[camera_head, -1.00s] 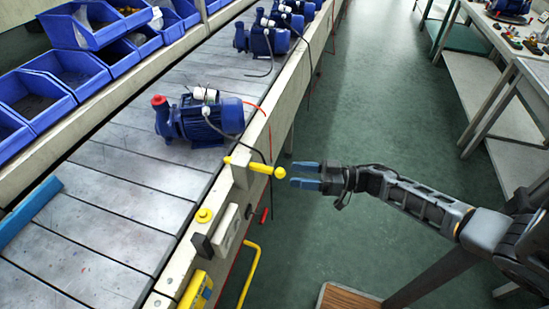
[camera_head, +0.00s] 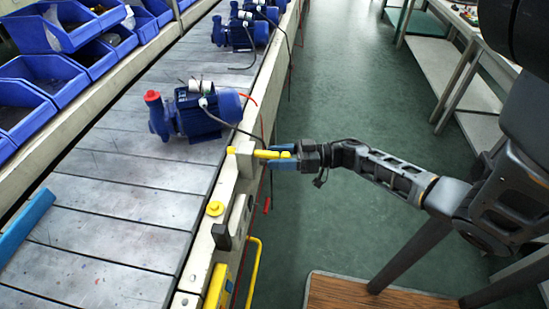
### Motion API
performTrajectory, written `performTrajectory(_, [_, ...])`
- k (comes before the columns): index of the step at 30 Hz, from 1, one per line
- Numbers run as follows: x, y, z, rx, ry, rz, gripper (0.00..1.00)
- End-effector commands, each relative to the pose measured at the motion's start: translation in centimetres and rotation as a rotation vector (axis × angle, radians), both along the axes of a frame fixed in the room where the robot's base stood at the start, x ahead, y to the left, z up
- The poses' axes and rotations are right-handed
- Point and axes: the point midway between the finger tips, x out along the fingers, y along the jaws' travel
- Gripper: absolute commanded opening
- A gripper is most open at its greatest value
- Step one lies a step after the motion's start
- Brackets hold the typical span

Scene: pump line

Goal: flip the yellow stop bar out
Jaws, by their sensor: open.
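The yellow stop bar (camera_head: 264,154) sits on a pale block (camera_head: 245,163) at the conveyor's near side rail. It lies crosswise to the rail. One end is at the belt edge and the other reaches out over the aisle side. My gripper (camera_head: 283,157) is at the outer end of the bar, with its blue fingers open, one on the far side and one on the near side of the bar end. The bar's ball end is largely hidden between the fingers. I cannot tell whether either finger touches it.
A blue pump (camera_head: 196,113) with a red cap stands on the conveyor (camera_head: 120,185) just beyond the bar, its black cable trailing over the rail. A yellow button (camera_head: 215,208) and a yellow rail handle (camera_head: 254,270) are nearer. The green floor (camera_head: 340,95) at right is open.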

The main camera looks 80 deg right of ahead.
Motion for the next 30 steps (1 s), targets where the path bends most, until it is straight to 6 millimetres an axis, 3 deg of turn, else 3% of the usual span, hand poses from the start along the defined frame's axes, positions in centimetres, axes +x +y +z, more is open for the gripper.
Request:
performTrajectory(3, [0.01, 0.02, 0.01, 0.0, 0.0, 0.0, 0.57])
performTrajectory(21, [0.09, 0.2, 0.03, 0.001, -0.002, 0.006, 0.0])
performTrajectory(30, [-0.07, 0.28, 0.03, 0.001, -0.002, 0.01, 0.0])
